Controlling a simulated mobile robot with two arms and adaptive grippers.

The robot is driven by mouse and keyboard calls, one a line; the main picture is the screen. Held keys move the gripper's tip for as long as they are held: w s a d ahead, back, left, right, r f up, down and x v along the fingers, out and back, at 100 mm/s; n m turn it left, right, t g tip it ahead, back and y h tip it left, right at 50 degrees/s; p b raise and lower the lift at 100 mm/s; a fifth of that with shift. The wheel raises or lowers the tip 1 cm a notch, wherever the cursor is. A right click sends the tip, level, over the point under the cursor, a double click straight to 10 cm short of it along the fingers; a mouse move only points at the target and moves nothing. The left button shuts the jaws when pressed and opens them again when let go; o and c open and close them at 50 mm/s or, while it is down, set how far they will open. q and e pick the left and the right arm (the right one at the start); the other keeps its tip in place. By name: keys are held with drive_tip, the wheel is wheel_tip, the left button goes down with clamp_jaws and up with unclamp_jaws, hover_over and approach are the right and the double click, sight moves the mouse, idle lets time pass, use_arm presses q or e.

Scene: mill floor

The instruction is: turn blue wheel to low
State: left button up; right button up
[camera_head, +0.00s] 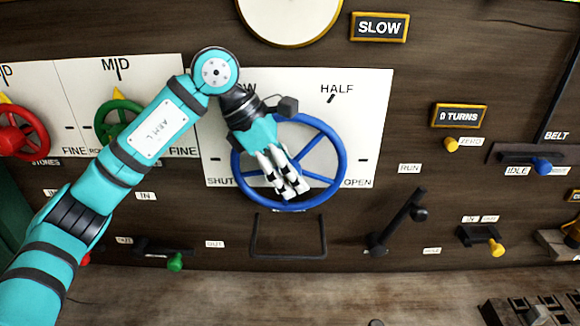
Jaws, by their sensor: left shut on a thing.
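The blue wheel (338,156) is mounted on a white dial plate (378,110) in the middle of the head view. The plate reads SHUT at lower left, HALF at upper right and OPEN at lower right. A label at upper left is partly covered by my arm and only its end "OW" shows. I cannot see a pointer clearly on the wheel. My right gripper is not in view.
A red wheel (20,130) and a green wheel (112,118) are at the left. A black bar handle (288,256) is below the blue wheel. A black lever (398,222) stands at its lower right. Blue (541,165) and yellow (496,248) knobs are farther right.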

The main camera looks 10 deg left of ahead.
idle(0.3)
use_arm(q)
drive_tip(key=o, duration=0.9)
drive_tip(key=shift+r, duration=0.1)
drive_tip(key=v, duration=1.2)
drive_tip(key=shift+d, duration=0.1)
